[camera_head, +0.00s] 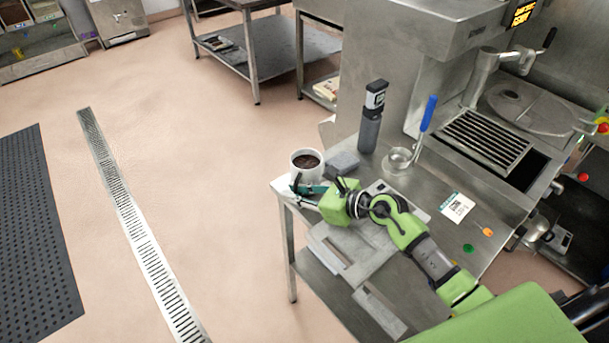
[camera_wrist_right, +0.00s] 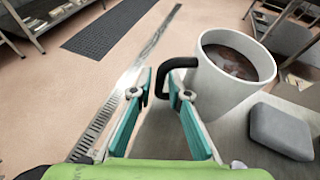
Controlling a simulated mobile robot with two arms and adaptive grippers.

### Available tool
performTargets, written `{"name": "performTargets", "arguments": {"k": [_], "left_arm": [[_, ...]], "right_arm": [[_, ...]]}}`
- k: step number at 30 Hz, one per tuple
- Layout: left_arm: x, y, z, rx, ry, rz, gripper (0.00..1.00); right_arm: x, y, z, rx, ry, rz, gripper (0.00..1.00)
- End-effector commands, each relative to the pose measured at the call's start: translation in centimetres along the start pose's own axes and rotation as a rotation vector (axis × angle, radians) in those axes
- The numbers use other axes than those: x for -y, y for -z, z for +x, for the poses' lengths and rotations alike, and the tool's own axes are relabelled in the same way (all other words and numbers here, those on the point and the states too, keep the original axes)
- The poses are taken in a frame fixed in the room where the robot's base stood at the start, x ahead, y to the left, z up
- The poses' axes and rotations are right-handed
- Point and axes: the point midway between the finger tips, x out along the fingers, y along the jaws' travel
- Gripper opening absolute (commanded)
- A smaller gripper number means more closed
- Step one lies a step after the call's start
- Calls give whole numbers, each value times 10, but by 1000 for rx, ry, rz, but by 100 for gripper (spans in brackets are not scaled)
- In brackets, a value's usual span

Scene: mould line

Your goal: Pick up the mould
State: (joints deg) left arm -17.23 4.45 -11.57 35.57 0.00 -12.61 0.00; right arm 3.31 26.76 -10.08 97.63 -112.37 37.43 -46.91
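A white mug (camera_head: 305,165) with dark contents stands upright at the left corner of the steel table. In the right wrist view the mug (camera_wrist_right: 232,85) is at upper right, its black handle (camera_wrist_right: 173,70) pointing left. My right gripper (camera_head: 307,189) is beside the mug in the head view. In the wrist view its teal fingers (camera_wrist_right: 158,98) are apart, with the handle at their tips; contact cannot be told. A grey rounded block (camera_head: 342,163) lies right of the mug and also shows in the wrist view (camera_wrist_right: 282,130). No thing is clearly marked as the mould. My left gripper is out of view.
A steel machine (camera_head: 400,60) fills the back. A printed card (camera_head: 457,208) lies on the table (camera_head: 425,185).

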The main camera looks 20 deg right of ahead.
Motion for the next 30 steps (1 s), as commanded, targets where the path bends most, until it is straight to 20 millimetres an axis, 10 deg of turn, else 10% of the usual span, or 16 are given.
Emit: {"name": "performTargets", "arguments": {"k": [5,20,30], "left_arm": [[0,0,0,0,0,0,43],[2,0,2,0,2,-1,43],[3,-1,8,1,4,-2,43]], "right_arm": [[0,0,0,0,0,0,0],[1,-7,-3,5,2,-5,0],[-19,-53,-32,7,0,-8,0]]}}
